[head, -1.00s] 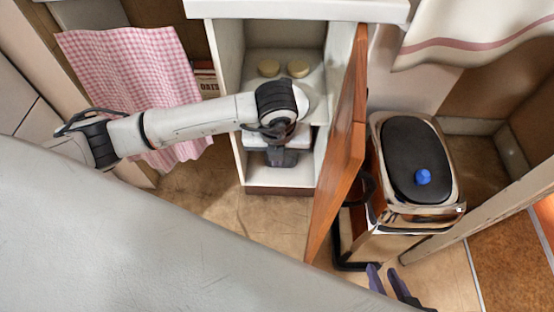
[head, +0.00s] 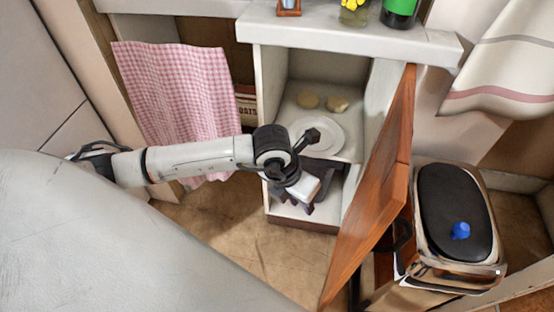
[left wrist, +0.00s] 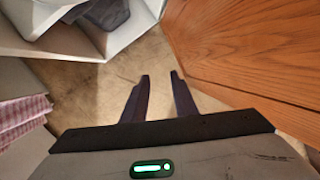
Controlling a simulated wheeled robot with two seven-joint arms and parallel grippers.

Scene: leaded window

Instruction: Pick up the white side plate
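The white side plate (head: 332,138) lies flat on the upper shelf of the open cupboard, near its front, in the head view. Part of my left wrist covers its left side. My left gripper (head: 295,204) is lower, in front of the cupboard's lower compartment, pointing down. In the left wrist view its two dark fingers (left wrist: 160,98) are apart with only floor between them, so it is open and empty. The plate does not show in the left wrist view. My right gripper is out of view.
Two tan round items (head: 308,100) sit behind the plate. The wooden cupboard door (head: 375,195) stands open at the right; it also fills the right of the wrist view (left wrist: 250,50). A bin (head: 455,215) stands beyond it. A checked cloth (head: 180,95) hangs left.

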